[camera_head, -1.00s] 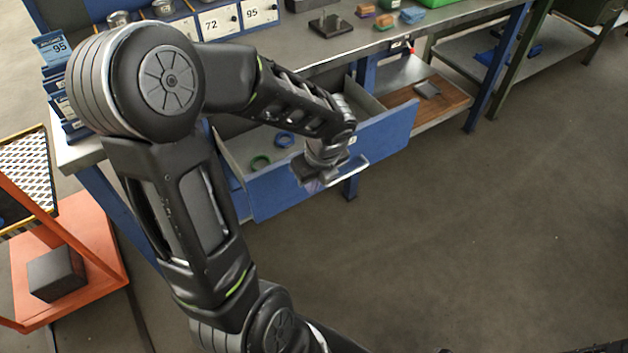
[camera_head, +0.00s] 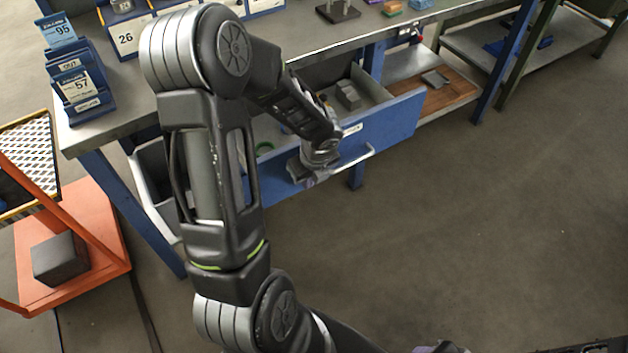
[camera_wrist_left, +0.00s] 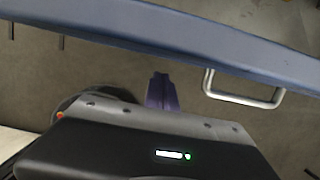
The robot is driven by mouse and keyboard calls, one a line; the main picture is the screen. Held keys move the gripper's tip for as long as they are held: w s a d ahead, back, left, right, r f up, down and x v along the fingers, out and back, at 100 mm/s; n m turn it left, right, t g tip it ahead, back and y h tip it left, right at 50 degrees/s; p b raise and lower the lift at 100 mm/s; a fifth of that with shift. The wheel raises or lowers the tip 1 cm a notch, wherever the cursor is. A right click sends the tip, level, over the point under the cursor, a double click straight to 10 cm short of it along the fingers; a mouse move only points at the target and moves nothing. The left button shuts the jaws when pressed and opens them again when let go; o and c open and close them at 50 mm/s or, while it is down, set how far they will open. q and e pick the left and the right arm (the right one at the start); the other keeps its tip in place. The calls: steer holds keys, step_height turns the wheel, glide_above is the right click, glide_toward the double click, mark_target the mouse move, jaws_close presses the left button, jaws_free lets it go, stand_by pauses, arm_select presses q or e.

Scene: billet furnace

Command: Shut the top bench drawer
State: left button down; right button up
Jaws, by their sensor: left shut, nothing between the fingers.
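The bench drawer (camera_head: 390,128) has a blue front and grey inside, and stands partly open below the bench top (camera_head: 340,42). My left gripper (camera_head: 310,178) is shut and empty at the drawer front, left of the handle. In the left wrist view its purple fingers (camera_wrist_left: 161,92) point toward the drawer front (camera_wrist_left: 190,35); I cannot tell whether they touch. My arm hides the drawer's left part.
An orange cart (camera_head: 95,265) with a dark block (camera_head: 60,258) stands at left. A grey bin (camera_head: 155,185) shows left of my arm. Blue label holders (camera_head: 80,85) stand on the bench. A wooden shelf (camera_head: 440,95) is right of the drawer. The floor at right is clear.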

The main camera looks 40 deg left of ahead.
arm_select(q)
steer(key=shift+w+a, duration=0.25)
steer(key=shift+a, duration=0.65)
arm_select(e)
steer(key=shift+r, duration=0.35)
